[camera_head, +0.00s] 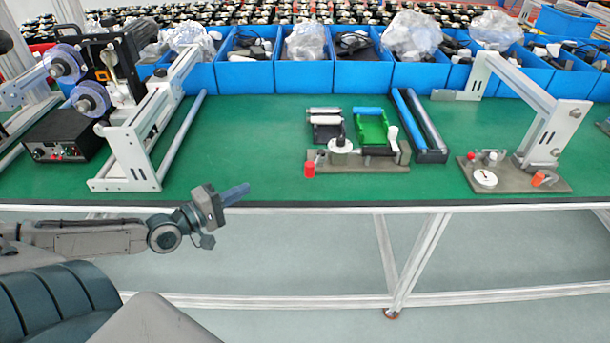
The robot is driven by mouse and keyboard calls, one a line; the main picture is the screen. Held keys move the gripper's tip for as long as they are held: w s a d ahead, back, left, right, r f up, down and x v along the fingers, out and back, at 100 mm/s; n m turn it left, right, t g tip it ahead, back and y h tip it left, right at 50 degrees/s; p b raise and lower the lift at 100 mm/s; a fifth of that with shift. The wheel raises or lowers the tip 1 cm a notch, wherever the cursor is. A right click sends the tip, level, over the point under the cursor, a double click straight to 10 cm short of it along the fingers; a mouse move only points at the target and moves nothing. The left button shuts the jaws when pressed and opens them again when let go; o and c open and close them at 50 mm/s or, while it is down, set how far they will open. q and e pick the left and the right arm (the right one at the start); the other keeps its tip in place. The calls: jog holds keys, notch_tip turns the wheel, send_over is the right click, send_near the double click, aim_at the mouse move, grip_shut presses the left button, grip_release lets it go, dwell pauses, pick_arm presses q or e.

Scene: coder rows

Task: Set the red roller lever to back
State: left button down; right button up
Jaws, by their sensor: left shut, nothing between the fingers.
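A roller fixture (395,160) stands on the green table near its front edge, in the middle of the picture. A red knob (309,169) sits at its front left corner. A white round part (340,146) and a dark bar with a white-knobbed upright (393,135) are beside it. I cannot tell for sure which part is the red lever or which way it is set. My left gripper (236,194) is shut and empty, in front of the table edge, left of the red knob and apart from it. My right gripper is not in view.
A white press frame (535,105) with a grey base stands right, another frame (130,150) left. Blue bins (306,76) line the back. Green surface between is clear.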

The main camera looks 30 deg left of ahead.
pick_arm(q)
jog(key=shift+w+d+r, duration=0.2)
jog(key=shift+d+r, duration=0.2)
jog(key=shift+r, duration=0.05)
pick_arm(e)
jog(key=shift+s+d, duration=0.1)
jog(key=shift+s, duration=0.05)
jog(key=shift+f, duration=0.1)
